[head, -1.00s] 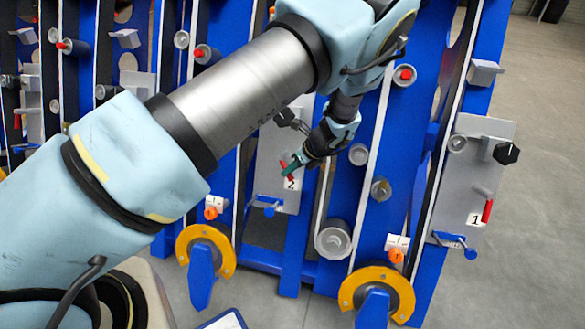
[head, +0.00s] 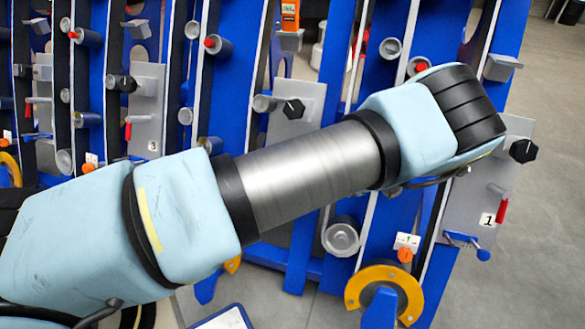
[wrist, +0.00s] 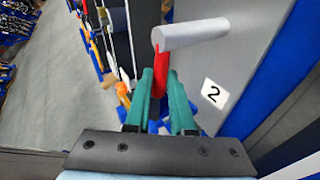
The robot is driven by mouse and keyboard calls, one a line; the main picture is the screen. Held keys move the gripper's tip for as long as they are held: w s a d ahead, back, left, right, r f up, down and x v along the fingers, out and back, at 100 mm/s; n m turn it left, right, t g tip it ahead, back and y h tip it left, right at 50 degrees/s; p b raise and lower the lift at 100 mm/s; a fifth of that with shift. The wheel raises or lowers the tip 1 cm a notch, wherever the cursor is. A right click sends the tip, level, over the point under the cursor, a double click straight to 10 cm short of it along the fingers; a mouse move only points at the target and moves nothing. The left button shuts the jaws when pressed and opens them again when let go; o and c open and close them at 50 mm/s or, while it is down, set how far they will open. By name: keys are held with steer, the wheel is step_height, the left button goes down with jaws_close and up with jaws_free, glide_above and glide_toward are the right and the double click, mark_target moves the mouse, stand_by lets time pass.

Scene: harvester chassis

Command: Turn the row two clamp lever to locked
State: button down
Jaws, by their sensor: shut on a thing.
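In the wrist view, the row two clamp lever (wrist: 161,68) is a red handle at the end of a pale grey cylindrical pivot (wrist: 192,34). The pivot stands out from a grey panel (wrist: 240,60) with a white label marked 2 (wrist: 214,93). My gripper (wrist: 162,82), with green fingers, is shut on the red handle, one finger on each side. In the head view my arm covers the gripper, the lever and the label; the panel's upper part (head: 315,95) with a black knob (head: 293,108) shows above the arm.
The row one panel (head: 515,150) with its red lever (head: 503,210) is at the right, near my arm's elbow. The row three panel (head: 148,95) is at the left. Blue frame plates and yellow-orange rings (head: 385,283) surround the work area. Open floor lies at the right.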

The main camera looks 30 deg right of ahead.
stand_by(0.5)
steer(key=c, duration=0.8)
jaws_free()
steer(key=shift+o, duration=0.2)
steer(key=v, duration=1)
steer(key=shift+s+b, duration=0.4)
